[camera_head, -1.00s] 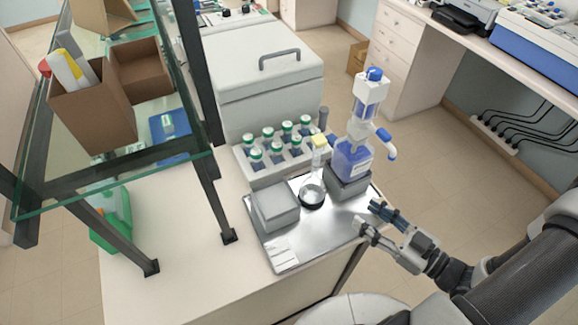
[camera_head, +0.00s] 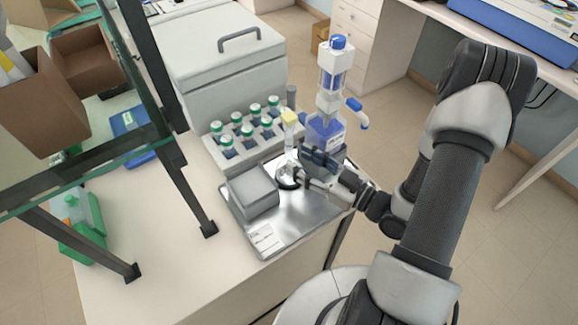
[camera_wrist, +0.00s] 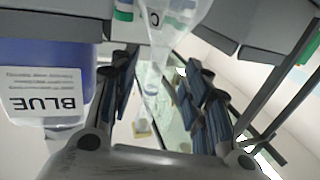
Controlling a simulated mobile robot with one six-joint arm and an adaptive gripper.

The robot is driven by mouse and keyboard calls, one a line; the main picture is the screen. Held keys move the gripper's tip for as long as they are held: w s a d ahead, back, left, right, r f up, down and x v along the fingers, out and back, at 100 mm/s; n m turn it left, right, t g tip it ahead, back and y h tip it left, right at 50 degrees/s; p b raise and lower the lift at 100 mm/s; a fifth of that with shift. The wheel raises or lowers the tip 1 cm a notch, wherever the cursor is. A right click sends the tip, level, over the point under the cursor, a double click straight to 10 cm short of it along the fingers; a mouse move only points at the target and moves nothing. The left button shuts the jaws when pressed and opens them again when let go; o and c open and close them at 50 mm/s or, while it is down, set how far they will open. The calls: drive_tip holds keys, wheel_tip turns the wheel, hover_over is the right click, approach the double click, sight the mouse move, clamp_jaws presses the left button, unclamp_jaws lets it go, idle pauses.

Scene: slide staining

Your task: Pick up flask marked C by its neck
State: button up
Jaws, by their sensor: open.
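The flask (camera_head: 289,178) is a clear conical vessel with a yellow stopper, standing upright on a metal tray (camera_head: 291,222). In the wrist view, which shows the scene upside down, the flask (camera_wrist: 172,16) carries the letter C and its neck runs down the picture. My gripper (camera_head: 304,170) is beside the flask at neck height, partly hiding it in the head view. In the wrist view my gripper (camera_wrist: 158,78) is open, with a dark finger on each side of the neck. Contact with the neck cannot be seen.
A blue dispenser bottle (camera_head: 325,130), labelled BLUE in the wrist view (camera_wrist: 50,95), stands close beside my gripper. A grey block (camera_head: 251,192) lies left of the flask. A rack (camera_head: 222,158) of green-capped bottles is behind. A glass shelf (camera_head: 110,160) is at left.

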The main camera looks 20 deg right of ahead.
sight(292, 154)
drive_tip(key=b+x, duration=0.1)
drive_tip(key=x, duration=0.4)
drive_tip(key=shift+w+d+r, duration=0.1)
drive_tip(key=shift+w+r, duration=0.05)
drive_tip(key=shift+c, duration=0.3)
clamp_jaws()
idle(0.3)
